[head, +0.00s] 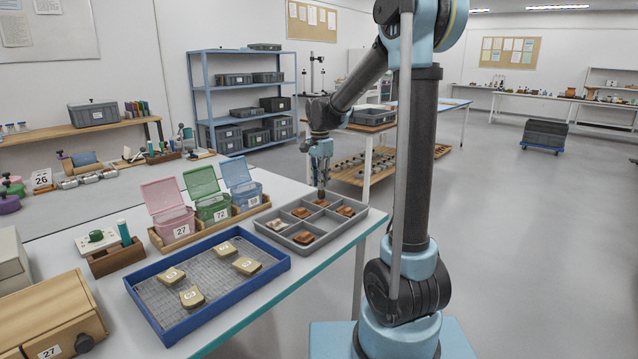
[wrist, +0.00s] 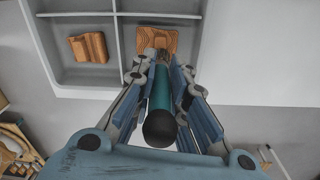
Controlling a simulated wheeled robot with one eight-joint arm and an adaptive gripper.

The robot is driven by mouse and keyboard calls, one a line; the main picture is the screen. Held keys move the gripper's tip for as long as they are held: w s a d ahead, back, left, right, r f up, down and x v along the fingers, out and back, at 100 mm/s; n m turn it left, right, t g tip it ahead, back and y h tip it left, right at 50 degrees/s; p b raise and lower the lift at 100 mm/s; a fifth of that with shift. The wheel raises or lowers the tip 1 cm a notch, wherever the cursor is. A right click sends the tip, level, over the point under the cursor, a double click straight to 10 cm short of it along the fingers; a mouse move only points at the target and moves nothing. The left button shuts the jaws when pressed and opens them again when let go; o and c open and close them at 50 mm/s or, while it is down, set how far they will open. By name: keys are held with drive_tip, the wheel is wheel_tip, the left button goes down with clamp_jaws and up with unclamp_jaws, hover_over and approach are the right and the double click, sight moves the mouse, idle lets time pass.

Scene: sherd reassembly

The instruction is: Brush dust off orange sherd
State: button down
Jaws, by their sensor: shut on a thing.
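My gripper (head: 320,180) is shut on a brush with a teal handle (wrist: 160,92), pointing down over the grey compartment tray (head: 264,229). The brush's dark tip is at an orange-brown sherd (wrist: 152,36) in one compartment; the wrist view cannot settle whether it touches. The sherd has fine curved lines on its face and is partly hidden by the brush. In the head view this sherd (head: 322,203) lies in the far compartment below my gripper. Another orange-brown sherd (wrist: 88,47) lies in the neighbouring compartment.
A blue-rimmed tray (head: 172,334) with several tan pieces stands in front of the grey tray. Pink (head: 168,212), green (head: 208,197) and blue (head: 242,184) lidded boxes stand behind it. The table edge runs close along the grey tray's right side.

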drive_tip(key=shift+s+a, duration=0.6)
drive_tip(key=shift+s, duration=0.1)
drive_tip(key=shift+w+d, duration=0.6)
drive_tip(key=shift+w, duration=0.1)
drive_tip(key=shift+a+r, duration=0.1)
drive_tip(key=shift+r, duration=3)
drive_tip(key=shift+r, duration=1.5)
drive_tip(key=shift+s, duration=0.1)
